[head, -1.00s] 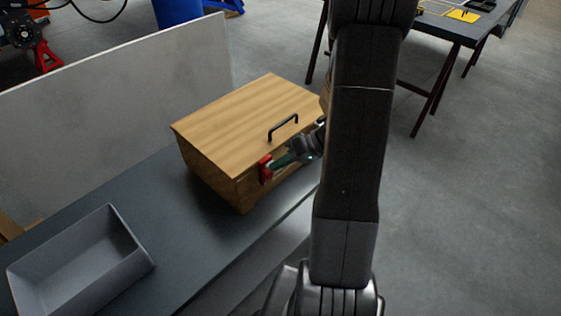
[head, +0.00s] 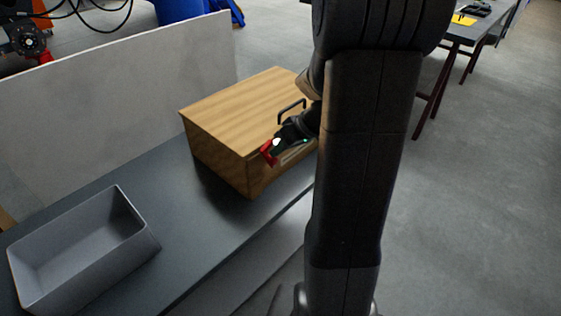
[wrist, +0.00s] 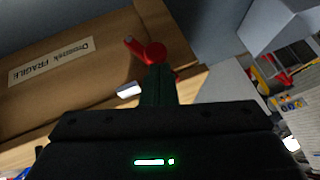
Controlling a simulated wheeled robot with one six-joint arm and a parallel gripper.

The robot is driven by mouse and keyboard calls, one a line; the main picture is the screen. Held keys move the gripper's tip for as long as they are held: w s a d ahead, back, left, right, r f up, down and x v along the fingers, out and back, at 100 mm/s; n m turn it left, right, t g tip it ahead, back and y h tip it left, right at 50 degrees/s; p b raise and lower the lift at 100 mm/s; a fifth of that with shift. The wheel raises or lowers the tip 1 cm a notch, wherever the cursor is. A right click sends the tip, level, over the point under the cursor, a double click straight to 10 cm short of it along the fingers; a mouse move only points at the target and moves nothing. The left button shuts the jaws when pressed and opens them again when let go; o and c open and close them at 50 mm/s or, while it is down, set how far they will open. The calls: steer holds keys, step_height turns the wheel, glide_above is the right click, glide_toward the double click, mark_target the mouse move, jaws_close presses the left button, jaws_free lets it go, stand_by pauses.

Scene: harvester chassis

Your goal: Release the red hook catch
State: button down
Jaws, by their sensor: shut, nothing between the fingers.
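The red hook catch (head: 268,152) is on the front face of the wooden box (head: 222,155), near its left front corner. In the wrist view the red hook (wrist: 153,53) shows a round end and a short arm pointing up and left. My gripper (head: 281,145) is shut and empty, right at the catch. In the wrist view its dark green fingers (wrist: 156,85) reach the red round end and cover part of it. I cannot tell whether they touch it. The box lid (head: 245,105) is down, with a black handle (head: 291,107) on top.
A grey open bin (head: 85,250) stands on the dark bench (head: 205,225) at left. A grey panel (head: 110,95) rises behind the bench. The bench between bin and box is clear. A paper label (wrist: 50,62) is on the box front. A small white piece (wrist: 129,90) shows beside my fingers.

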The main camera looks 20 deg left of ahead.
steer(key=s+t+b, duration=0.1)
steer(key=s+a+f+n+t+h+b, duration=0.1)
steer(key=t+b, duration=0.1)
steer(key=shift+s+a+f+h, duration=0.1)
steer(key=shift+s+h, duration=0.2)
steer(key=shift+s, duration=0.1)
steer(key=shift+w+f+b, duration=0.1)
steer(key=shift+b, duration=0.2)
steer(key=shift+w+d+f+b, duration=0.2)
steer(key=shift+w+d+b, duration=0.05)
steer(key=shift+w+b, duration=0.25)
